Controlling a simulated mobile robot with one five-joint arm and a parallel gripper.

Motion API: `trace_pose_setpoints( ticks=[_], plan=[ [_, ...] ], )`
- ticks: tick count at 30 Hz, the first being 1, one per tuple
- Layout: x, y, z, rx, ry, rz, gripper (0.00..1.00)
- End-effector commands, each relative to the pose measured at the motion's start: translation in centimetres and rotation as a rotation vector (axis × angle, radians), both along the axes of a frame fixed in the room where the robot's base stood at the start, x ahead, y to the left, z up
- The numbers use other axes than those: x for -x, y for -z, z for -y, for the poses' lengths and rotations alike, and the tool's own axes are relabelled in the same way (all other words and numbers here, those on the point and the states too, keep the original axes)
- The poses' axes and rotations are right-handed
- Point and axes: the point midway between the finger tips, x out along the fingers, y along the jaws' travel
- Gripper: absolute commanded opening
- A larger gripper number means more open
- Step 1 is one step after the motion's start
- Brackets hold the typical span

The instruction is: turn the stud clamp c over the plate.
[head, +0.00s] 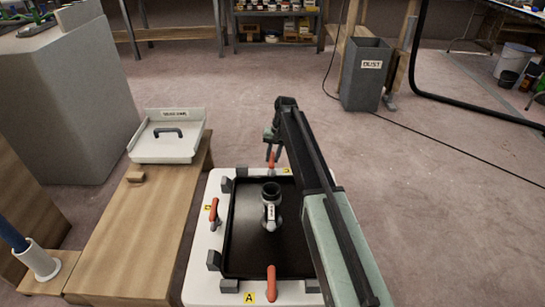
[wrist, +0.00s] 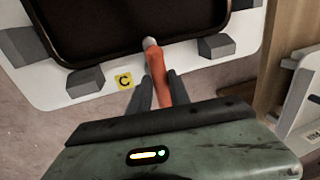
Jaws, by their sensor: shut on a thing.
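Stud clamp c has an orange-red handle (wrist: 160,78) with a grey end, beside the yellow C label (wrist: 124,81) in the wrist view. Its grey end meets the edge of the black plate (wrist: 85,30), and the handle points outward from it. My gripper (wrist: 158,88) is shut on the handle, one dark finger on each side. In the head view the clamp (head: 271,160) shows at the far edge of the plate (head: 250,255), below my gripper (head: 272,148). Whether the grey end overlaps the plate is hard to tell.
Another orange clamp (head: 214,213) stands at the left edge and one (head: 271,283) at the front by label A. A grey fitting (head: 271,212) stands upright on the plate. Grey blocks (head: 228,185) surround it. A wooden bench (head: 140,225) with a white tray (head: 166,150) is left.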

Motion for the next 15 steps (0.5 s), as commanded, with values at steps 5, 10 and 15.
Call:
trace_pose_setpoints(
  ticks=[5, 10, 15],
  plan=[
    [-0.04, -0.03, -0.38, -0.006, -0.004, 0.003, 0.00],
    [-0.01, -0.03, -0.33, -0.006, -0.003, 0.001, 0.43],
    [0.00, -0.02, -0.18, -0.003, -0.001, 0.000, 0.43]
  ],
)
